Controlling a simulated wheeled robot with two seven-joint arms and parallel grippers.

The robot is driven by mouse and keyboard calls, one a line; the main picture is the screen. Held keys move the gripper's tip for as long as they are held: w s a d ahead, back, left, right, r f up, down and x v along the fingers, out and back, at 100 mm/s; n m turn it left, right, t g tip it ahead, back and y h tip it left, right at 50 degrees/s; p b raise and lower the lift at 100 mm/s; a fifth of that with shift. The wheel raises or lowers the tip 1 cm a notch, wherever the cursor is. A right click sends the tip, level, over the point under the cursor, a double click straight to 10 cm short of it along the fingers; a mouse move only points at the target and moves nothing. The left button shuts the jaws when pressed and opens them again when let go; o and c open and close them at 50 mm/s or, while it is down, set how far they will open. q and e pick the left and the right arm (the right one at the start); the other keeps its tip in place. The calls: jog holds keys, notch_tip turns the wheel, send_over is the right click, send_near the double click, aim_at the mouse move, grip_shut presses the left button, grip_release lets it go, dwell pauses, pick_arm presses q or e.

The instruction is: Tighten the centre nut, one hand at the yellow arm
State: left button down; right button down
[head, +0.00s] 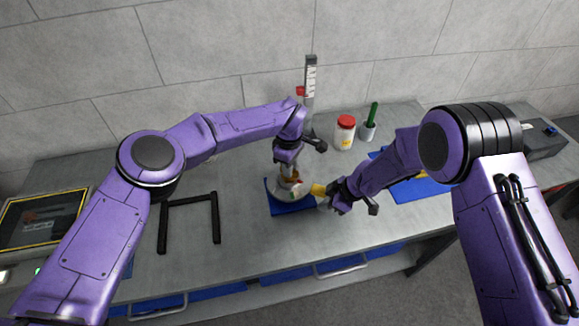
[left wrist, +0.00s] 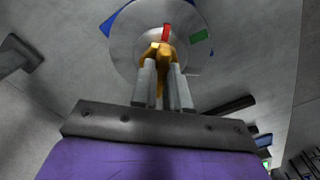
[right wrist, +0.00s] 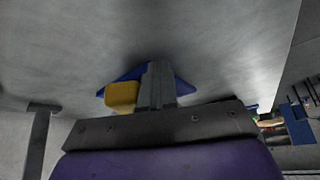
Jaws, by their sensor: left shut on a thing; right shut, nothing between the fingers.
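The hub dynamometer is a round grey disc (head: 284,192) on a blue mat (head: 279,210). In the left wrist view the disc (left wrist: 130,45) carries a red mark and a green mark. My left gripper (head: 290,172) points down over its middle. There its fingers (left wrist: 161,75) are shut on the brass-coloured centre nut (left wrist: 160,50). The yellow arm (head: 318,189) sticks out from the disc's right side. My right gripper (head: 328,196) is at its outer end. In the right wrist view its shut, empty fingers (right wrist: 158,85) stand beside the yellow arm's end (right wrist: 122,96); contact is unclear.
A red-lidded jar (head: 345,132) and a cup with a green handle (head: 369,124) stand behind. An upright grey post (head: 310,85) is behind the disc. A black frame (head: 189,200) lies left, a screen (head: 43,218) further left. A second blue mat (head: 418,190) lies right.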

jog(key=shift+w+d, duration=0.1)
jog(key=shift+w, duration=0.1)
jog(key=shift+w+d, duration=0.2)
jog(key=shift+w, duration=0.4)
jog(key=shift+w+d, duration=0.2)
jog(key=shift+w, duration=0.65)
jog(key=shift+w+d, duration=0.15)
jog(key=shift+w, duration=1.25)
